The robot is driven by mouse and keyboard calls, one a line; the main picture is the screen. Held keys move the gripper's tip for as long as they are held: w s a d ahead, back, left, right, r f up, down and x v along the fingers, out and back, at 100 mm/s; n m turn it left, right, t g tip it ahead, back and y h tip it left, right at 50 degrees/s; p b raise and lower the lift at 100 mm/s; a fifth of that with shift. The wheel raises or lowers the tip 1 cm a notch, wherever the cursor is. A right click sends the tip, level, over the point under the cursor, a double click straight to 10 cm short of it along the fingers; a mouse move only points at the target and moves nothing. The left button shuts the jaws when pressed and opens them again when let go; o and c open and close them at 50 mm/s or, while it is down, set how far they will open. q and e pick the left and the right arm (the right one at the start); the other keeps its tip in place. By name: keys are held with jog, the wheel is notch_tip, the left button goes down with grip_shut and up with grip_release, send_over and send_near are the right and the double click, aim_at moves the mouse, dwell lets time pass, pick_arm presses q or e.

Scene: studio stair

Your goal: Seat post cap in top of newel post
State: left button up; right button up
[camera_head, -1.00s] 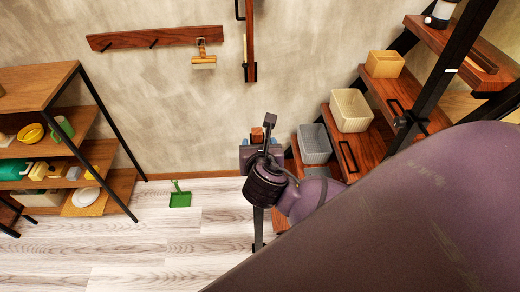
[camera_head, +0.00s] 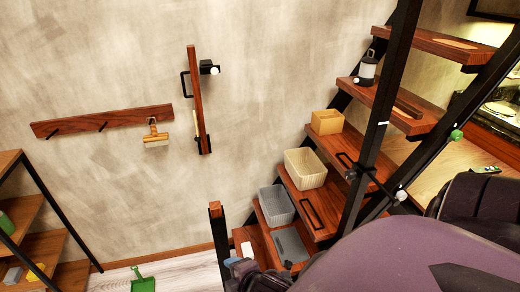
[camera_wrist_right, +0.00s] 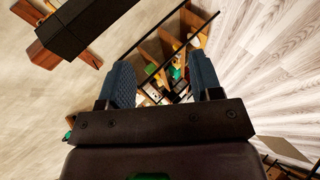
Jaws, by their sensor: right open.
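The newel post (camera_head: 220,242) is a slim black upright at the front of the stair in the head view. A small reddish-wood block, looking like the post cap (camera_head: 215,208), stands upright on its top; I cannot tell how deep it is seated. My right gripper (camera_head: 238,266) shows its bluish fingertips beside the post, to the right and below the block, partly hidden by my arm. In the right wrist view the right gripper (camera_wrist_right: 163,80) is open, with nothing between its two blue fingers. My left gripper is not in view.
Wooden treads (camera_head: 325,205) rise to the right with a grey basket (camera_head: 276,205), a cream basket (camera_head: 305,168), a tan box (camera_head: 326,122) and a lantern (camera_head: 367,70). A peg rail (camera_head: 100,121) is on the wall. A green dustpan (camera_head: 143,284) lies on the floor.

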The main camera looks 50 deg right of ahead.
jog(key=s+d+f+m+t, duration=0.1)
jog(key=s+f+m, duration=0.4)
jog(key=m, duration=0.8)
jog(key=shift+s+d+f+y, duration=0.15)
jog(key=shift+s+d+y, duration=0.25)
jog(key=shift+s+d, duration=0.35)
jog(key=shift+w, duration=0.1)
